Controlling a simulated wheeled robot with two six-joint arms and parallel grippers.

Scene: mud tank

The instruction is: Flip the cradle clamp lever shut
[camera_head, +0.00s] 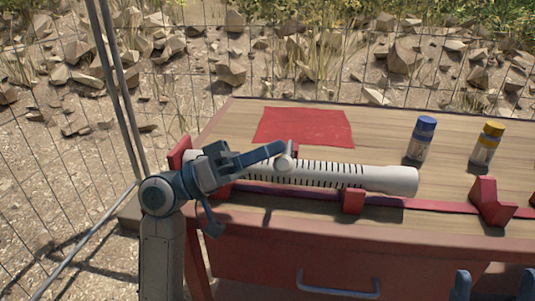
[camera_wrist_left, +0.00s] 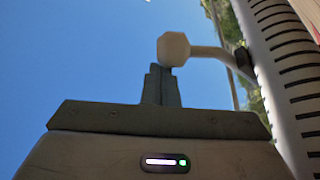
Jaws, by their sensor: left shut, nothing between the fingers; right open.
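A white slotted tube (camera_head: 335,175) lies along the red cradle (camera_head: 352,201) near the front of the bench. A pale lever knob (camera_head: 284,161) stands at the tube's upper side. My right gripper (camera_head: 495,282) is open at the bottom right.
A red cloth (camera_head: 303,127) lies behind the tube on the wooden bench (camera_head: 385,135). A blue-capped bottle (camera_head: 421,140) and a yellow-capped bottle (camera_head: 487,146) stand at the right. A red block (camera_head: 490,202) sits at the right front. Wire fencing (camera_head: 65,205) is at the left.

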